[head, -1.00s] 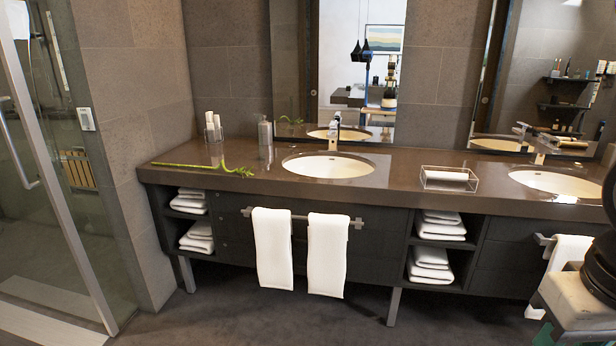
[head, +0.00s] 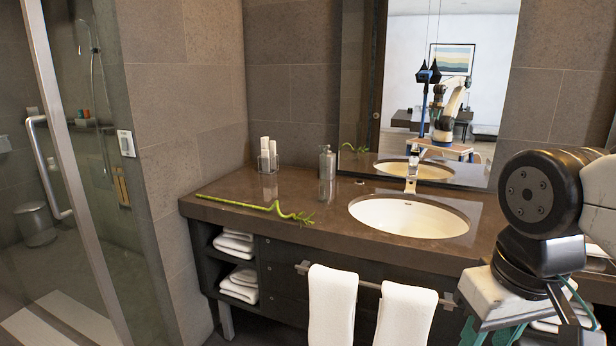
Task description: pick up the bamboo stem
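The bamboo stem (head: 237,203) is a thin green stalk with a curled, leafy end. It lies flat on the left part of the brown vanity counter (head: 225,187), near the front edge, with the curled end pointing right towards the sink. My arm shows at the right of the head view, apart from the stem and in front of the counter's right part. Teal parts at the arm's lower end show at the bottom right, but the fingertips cannot be made out, so the gripper's opening is not visible.
A holder with white rolls (head: 267,158) and a soap bottle (head: 327,165) stand behind the stem. The sink (head: 408,214) and faucet (head: 411,170) are to its right. White towels (head: 333,305) hang from a front bar. A glass shower door (head: 62,170) stands at the left.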

